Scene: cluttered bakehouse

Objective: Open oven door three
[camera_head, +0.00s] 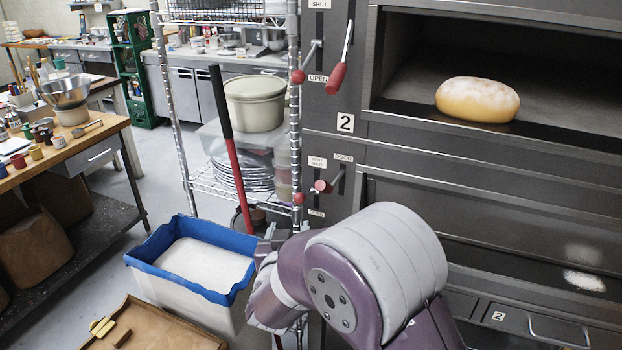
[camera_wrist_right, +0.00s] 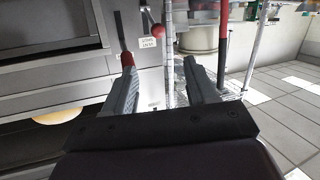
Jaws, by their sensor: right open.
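The dark steel oven stands at the right in the head view. The deck below (camera_head: 500,235) has a dark front that looks closed. Its lever (camera_head: 325,186) with a red knob sits between labels at the left. I see no "3" marking. My right gripper (camera_head: 270,240), partly hidden by my arm, is lower left of that lever. In the right wrist view the open jaws (camera_wrist_right: 158,68) are apart, with a red-ended lever (camera_wrist_right: 127,60) by the left fingertip; contact is unclear.
A wire rack (camera_head: 180,125) with a lidded tub (camera_head: 254,103) stands beside the oven. A red-and-black pole leans there. A blue-rimmed bin (camera_head: 140,262) of white powder is on the floor left of my gripper. Another red-grip lever (camera_head: 336,78) is higher on the oven.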

